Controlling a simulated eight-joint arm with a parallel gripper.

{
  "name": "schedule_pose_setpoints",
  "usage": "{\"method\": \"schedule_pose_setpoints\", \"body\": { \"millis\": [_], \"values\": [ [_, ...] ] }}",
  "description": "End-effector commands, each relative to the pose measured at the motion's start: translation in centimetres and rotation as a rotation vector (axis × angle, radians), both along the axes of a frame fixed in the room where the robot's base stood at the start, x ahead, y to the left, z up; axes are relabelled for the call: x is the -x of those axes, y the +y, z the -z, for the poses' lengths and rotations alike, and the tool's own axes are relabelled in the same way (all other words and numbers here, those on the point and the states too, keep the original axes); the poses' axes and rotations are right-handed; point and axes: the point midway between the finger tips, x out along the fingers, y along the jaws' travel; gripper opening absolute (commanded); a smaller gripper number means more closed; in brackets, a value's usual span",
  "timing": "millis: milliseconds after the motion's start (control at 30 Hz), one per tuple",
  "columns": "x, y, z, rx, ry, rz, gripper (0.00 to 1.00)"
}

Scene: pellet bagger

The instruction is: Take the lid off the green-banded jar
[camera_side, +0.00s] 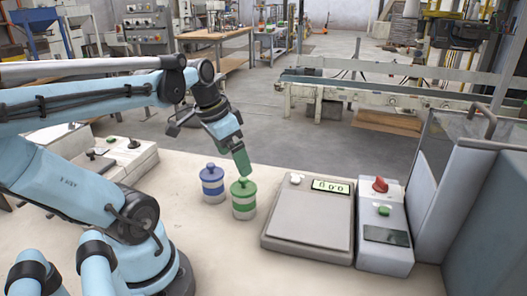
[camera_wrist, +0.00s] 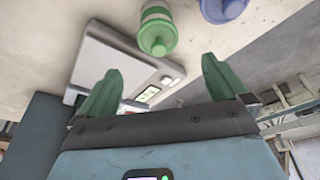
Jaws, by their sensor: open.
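The green-banded jar (camera_side: 244,207) stands upright on the pale table in the side view, with its green knobbed lid (camera_side: 243,187) on top. In the wrist view the jar (camera_wrist: 155,11) is at the top middle, its lid (camera_wrist: 157,38) facing the camera. My gripper (camera_side: 244,172) points down just above the lid knob in the side view; whether it touches cannot be told there. In the wrist view my gripper (camera_wrist: 160,66) has its two green fingers spread wide, with nothing held between them. The lid appears beyond the fingertips, between their lines.
A blue-banded jar (camera_side: 213,190) with a blue lid stands close to the left of the green one. A scale (camera_side: 307,222) is at right, beside a control box (camera_side: 385,240) with a red knob. Bare table lies in front of the jars.

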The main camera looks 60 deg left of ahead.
Motion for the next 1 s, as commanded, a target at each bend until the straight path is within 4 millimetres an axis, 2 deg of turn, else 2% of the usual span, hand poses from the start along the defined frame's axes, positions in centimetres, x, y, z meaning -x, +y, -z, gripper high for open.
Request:
{"method": "schedule_pose_setpoints", "body": {
  "millis": [200,533,1000],
  "values": [
    [-0.7,0.0,2.1,0.0,0.0,0.001,1.0],
    [-1.1,0.0,3.4,-0.001,0.0,0.001,1.0],
    [-2.3,0.0,7.3,-0.003,0.0,-0.002,1.0]
  ]
}}
